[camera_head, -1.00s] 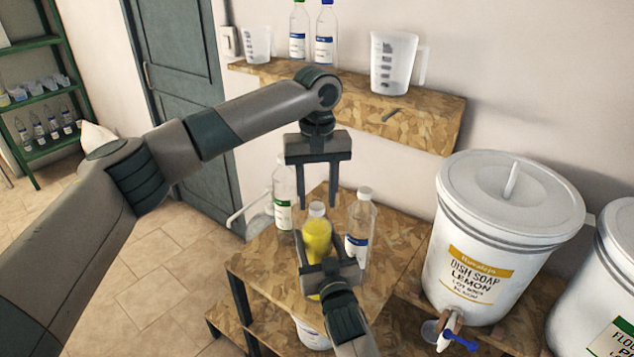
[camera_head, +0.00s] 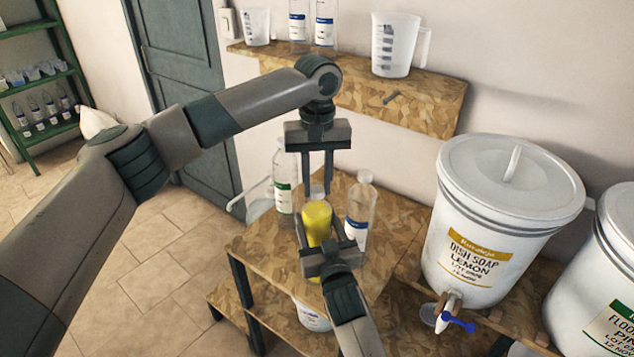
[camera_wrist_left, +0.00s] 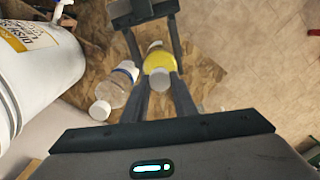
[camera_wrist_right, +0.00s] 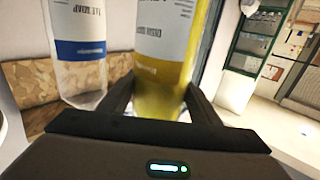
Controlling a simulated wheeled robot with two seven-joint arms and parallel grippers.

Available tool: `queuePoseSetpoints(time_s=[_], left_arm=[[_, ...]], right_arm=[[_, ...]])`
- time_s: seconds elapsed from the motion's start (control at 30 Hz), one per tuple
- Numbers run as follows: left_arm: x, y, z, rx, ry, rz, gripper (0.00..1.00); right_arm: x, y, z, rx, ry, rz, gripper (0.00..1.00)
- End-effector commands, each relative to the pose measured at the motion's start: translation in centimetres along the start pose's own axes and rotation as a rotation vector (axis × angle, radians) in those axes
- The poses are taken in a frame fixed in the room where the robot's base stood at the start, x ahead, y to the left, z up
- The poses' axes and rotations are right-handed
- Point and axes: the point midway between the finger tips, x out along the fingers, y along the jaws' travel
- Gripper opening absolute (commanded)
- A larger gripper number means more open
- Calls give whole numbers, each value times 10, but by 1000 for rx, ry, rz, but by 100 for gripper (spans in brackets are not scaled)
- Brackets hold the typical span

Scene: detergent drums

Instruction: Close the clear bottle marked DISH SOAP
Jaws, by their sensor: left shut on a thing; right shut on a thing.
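A clear bottle full of yellow liquid (camera_head: 317,224) stands upright over the wooden stand; it also shows in the right wrist view (camera_wrist_right: 165,60). Its label text is not readable for certain. My right gripper (camera_head: 324,246) is shut around its body, low down. My left gripper (camera_head: 317,192) points down from above, its fingers shut on the bottle's white cap (camera_wrist_left: 160,79) at the neck. In the head view the cap is partly hidden between the fingers. I cannot tell how tightly the cap sits.
A clear bottle with a blue label (camera_head: 360,212) stands close on the right, a green-labelled one (camera_head: 284,182) behind on the left. The DISH SOAP LEMON drum (camera_head: 490,225) stands to the right. A wall shelf (camera_head: 430,105) holding jugs and bottles is behind my left gripper.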

Motion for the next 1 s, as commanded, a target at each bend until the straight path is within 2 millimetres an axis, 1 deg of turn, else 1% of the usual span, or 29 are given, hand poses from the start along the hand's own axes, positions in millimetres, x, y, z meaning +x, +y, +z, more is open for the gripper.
queuePoseSetpoints(time_s=[0.17, 1.0], left_arm=[[1, 1, 1, 179, -1, 2, 0], [1, 1, 0, 1422, 0, 1, 0]], right_arm=[[0, 0, 2, 0, -3, 0, 0], [0, 0, 2, 0, -3, 0, 0]])
